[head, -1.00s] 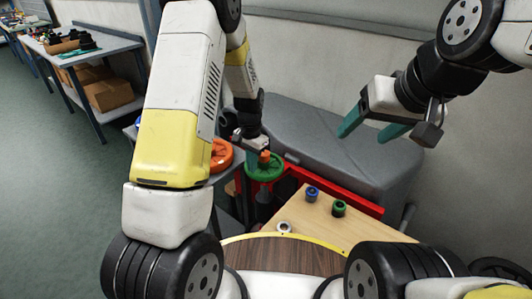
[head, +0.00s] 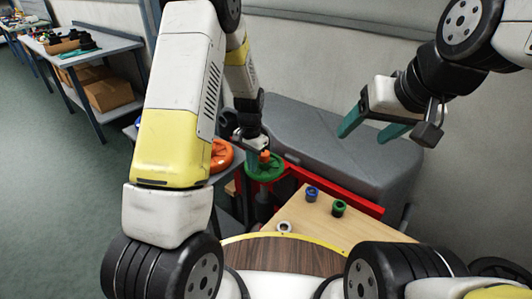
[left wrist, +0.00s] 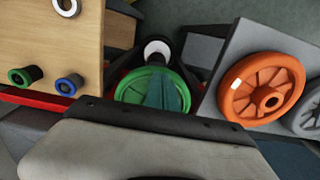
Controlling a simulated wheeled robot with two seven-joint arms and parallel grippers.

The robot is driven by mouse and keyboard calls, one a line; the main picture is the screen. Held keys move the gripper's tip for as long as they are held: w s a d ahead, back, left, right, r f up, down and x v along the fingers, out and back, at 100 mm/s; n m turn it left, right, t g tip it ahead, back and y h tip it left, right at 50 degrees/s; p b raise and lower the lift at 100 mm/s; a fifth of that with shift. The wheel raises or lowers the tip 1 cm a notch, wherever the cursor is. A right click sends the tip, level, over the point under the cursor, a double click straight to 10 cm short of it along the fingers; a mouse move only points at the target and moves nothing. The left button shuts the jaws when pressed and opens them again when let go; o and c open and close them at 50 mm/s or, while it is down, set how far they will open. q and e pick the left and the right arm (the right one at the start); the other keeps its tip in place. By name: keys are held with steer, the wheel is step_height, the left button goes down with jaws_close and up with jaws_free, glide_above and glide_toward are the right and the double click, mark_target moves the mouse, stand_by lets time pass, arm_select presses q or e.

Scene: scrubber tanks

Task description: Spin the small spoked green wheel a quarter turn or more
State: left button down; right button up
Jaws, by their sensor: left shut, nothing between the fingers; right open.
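The small green spoked wheel (head: 276,172) sits left of the wooden board in the head view. It also shows in the left wrist view (left wrist: 126,98), its middle partly covered by my teal fingers. My left gripper (left wrist: 168,95) is shut and empty, with its fingers pointing down over the wheel's spokes. I cannot tell whether they touch a spoke. A small orange piece (head: 264,156) shows at the wheel in the head view. My right gripper (head: 368,130) is open and empty, high above the grey padded case.
A larger orange wheel (left wrist: 262,88) stands close beside the green one. A blue ring fitting (head: 312,194), a green one (head: 339,208) and a white ring (head: 284,227) are on the wooden board (head: 318,226). A grey case (head: 340,150) lies behind.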

mark_target(261, 176)
arm_select(q)
steer(key=shift+f, duration=0.6)
stand_by(0.3)
steer(key=shift+d, duration=0.1)
steer(key=shift+s+d+r, duration=0.1)
steer(key=shift+s+d, duration=0.3)
steer(key=shift+d, duration=0.25)
steer(key=shift+s+d, duration=0.15)
steer(key=shift+d, duration=0.65)
steer(key=shift+d, duration=0.8)
